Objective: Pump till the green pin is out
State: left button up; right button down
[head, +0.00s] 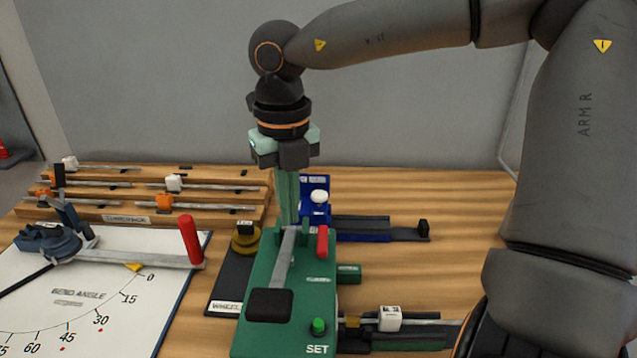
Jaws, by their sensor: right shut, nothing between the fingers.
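The green pump unit (262,338) stands on the table at the bottom centre. Its grey lever (284,262) runs from the back of the unit down to a black pad (269,305) at the front. The small green pin (318,326) shows on the front right of the unit, above the word SET. I cannot tell exactly how far it stands out. My right gripper (288,200) points down over the back of the unit, behind the black pad, shut and empty. Whether its tips touch the unit is unclear. My left gripper is out of view.
A red grip (322,241) is on the unit's right. A bend-angle board (100,300) with a red-handled lever (191,240) lies left. Wooden racks (230,207) stand behind it. A blue slide fixture (365,236) and a white block (390,318) are right. The back right table is clear.

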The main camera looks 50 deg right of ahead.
notch_tip(320, 180, up, 6)
jog(key=p, duration=0.3)
jog(key=shift+f+p, duration=0.1)
jog(key=shift+p, duration=0.2)
dwell(0.4)
